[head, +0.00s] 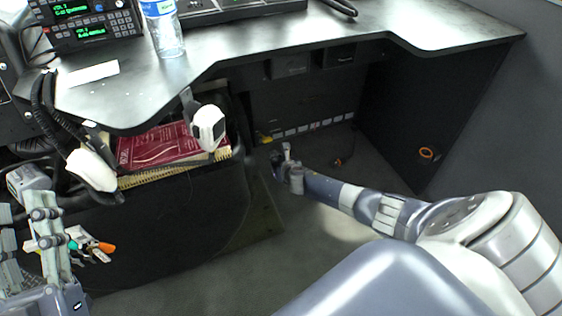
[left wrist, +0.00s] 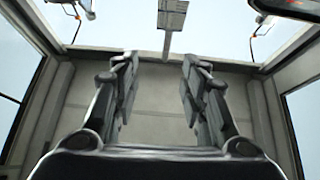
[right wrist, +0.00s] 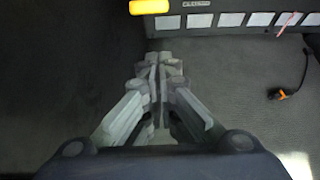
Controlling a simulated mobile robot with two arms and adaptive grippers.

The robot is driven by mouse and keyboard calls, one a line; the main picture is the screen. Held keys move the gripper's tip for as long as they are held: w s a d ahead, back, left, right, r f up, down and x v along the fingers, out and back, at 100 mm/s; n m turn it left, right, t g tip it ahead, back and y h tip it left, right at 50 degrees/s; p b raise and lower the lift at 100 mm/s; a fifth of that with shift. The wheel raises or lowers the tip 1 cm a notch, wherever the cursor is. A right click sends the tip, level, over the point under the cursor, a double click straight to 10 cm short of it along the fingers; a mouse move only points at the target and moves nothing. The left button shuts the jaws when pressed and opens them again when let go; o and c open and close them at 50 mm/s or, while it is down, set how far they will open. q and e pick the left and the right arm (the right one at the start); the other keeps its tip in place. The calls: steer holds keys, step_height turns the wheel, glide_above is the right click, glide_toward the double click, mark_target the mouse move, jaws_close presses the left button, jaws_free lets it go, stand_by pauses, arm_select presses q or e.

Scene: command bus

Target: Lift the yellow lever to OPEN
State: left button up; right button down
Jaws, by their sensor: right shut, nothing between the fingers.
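The yellow lever (right wrist: 165,6) shows at the top edge of the right wrist view, cut off by the frame, beside a row of white labels. In the head view it is a small yellow spot (head: 265,138) under the desk. My right gripper (right wrist: 165,60) is shut and empty, below the lever in the right wrist view and apart from it. In the head view my right gripper (head: 285,154) is low under the desk. My left gripper (left wrist: 159,60) is open and empty, pointing at a wall and windows. The lever's OPEN marking cannot be read.
The black desk (head: 270,45) overhangs the space under it. A black bin (head: 180,215) with red books (head: 160,147) stands left of my right arm. White labels (right wrist: 231,19) line the low panel. A black-and-orange plug (right wrist: 275,94) lies on the floor at right.

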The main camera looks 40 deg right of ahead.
arm_select(q)
step_height(320, 180, down, 14)
steer(key=w+a+g+y+p, duration=0.1)
steer(key=w+g+y+p, duration=0.25)
steer(key=g, duration=0.45)
steer(key=s+a+f+g+y+p, duration=0.1)
steer(key=s+a+f+g+p, duration=0.2)
steer(key=s+f+g, duration=0.5)
steer(key=s+a+f, duration=0.1)
steer(key=s+f, duration=0.2)
steer(key=f, duration=0.1)
steer(key=shift+a+n+g+y, duration=0.3)
steer(key=shift+n+g+y, duration=0.05)
steer(key=shift+n+g, duration=0.05)
arm_select(e)
steer(key=s+a+r, duration=0.1)
steer(key=s+r, duration=0.5)
steer(key=r, duration=0.1)
steer(key=shift+s+a+r, duration=0.2)
steer(key=shift+s+a, duration=0.05)
steer(key=shift+a, duration=0.05)
